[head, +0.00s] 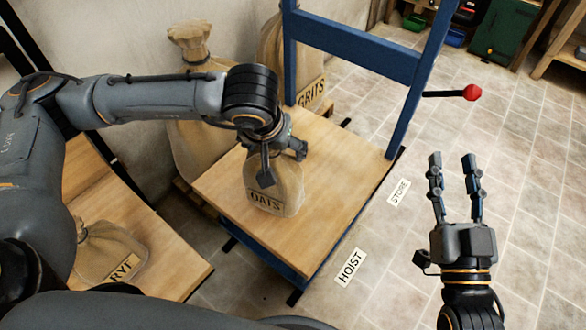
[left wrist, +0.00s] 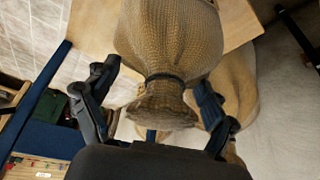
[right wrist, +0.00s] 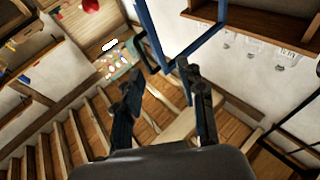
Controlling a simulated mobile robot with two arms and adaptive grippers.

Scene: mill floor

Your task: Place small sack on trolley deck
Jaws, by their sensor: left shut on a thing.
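The small sack (head: 275,188), tan burlap and marked OATS, stands upright over the wooden trolley deck (head: 335,150). I cannot tell whether its base touches the deck. My left gripper (head: 282,163) is shut on the sack's tied neck from above. The left wrist view shows the sack (left wrist: 172,40) with its gathered neck between the fingers of my left gripper (left wrist: 158,80). The trolley has a blue frame and upright handle. My right gripper (head: 453,172) is open and empty, to the right of the trolley, above the tiled floor.
A sack marked RYE (head: 108,252) lies on a wooden surface (head: 165,265) at lower left. Larger sacks stand behind the trolley, one marked GRITS (head: 312,92). A lever with a red knob (head: 473,92) juts right from the trolley. Floor labels read HOIST (head: 350,267) and STORE (head: 399,192).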

